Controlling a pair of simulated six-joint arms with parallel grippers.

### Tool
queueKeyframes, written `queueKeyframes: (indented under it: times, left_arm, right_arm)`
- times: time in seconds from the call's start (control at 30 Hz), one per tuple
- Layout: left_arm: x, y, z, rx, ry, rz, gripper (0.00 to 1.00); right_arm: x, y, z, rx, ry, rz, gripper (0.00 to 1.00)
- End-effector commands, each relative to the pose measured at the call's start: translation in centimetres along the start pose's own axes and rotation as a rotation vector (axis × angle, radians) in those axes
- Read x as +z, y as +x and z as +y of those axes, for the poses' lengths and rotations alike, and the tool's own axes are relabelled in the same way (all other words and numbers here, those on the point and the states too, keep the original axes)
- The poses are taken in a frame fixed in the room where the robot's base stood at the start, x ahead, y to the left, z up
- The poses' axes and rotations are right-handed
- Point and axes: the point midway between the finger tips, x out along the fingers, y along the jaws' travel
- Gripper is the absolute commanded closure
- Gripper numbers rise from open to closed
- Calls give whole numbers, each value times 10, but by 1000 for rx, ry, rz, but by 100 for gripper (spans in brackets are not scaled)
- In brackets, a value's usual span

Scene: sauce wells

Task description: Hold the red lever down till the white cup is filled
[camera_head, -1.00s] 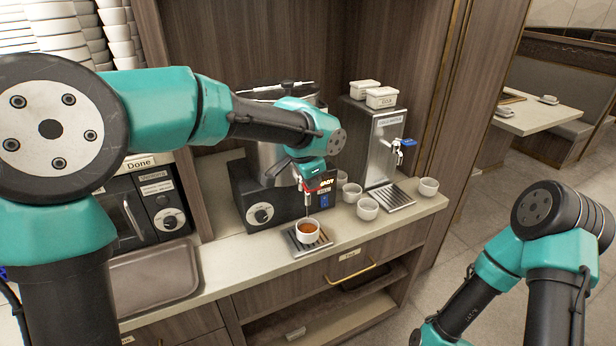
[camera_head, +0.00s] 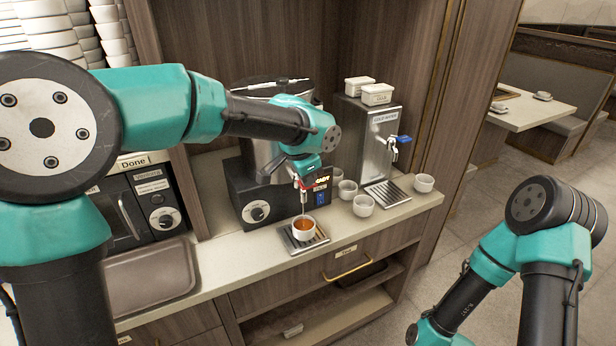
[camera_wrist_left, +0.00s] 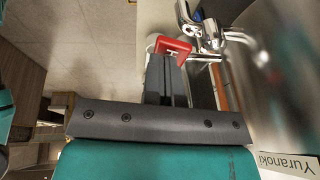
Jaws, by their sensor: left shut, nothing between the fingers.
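The white cup (camera_head: 304,232) stands upright on the drip tray under the tap of the dark dispenser. Orange-brown liquid shows inside it, and a thin stream comes down from the tap. The red lever (camera_head: 305,184) is at the tap, partly hidden by my left gripper (camera_head: 303,178). In the left wrist view the shut, empty fingers (camera_wrist_left: 168,62) reach the red lever (camera_wrist_left: 173,46) and appear to touch it. My right arm is at the lower right of the head view, with its gripper out of view.
Several empty white cups (camera_head: 363,206) stand to the right. The cold water dispenser (camera_head: 377,145) with a blue lever (camera_head: 404,139) stands behind them. A brown tray (camera_head: 150,279) lies on the left of the counter (camera_head: 215,265).

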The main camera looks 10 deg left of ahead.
Motion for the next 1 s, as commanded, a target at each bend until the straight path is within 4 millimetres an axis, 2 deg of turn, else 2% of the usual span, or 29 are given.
queueKeyframes:
  times: [0.6, 1.0]
  left_arm:
    - [-4, -15, -2, 0, 0, 0, 100]
    - [-5, -17, -2, 0, 0, 0, 100]
  right_arm:
    - [0, 0, 0, 0, 0, 0, 57]
    - [0, 0, 0, 0, 0, 0, 57]
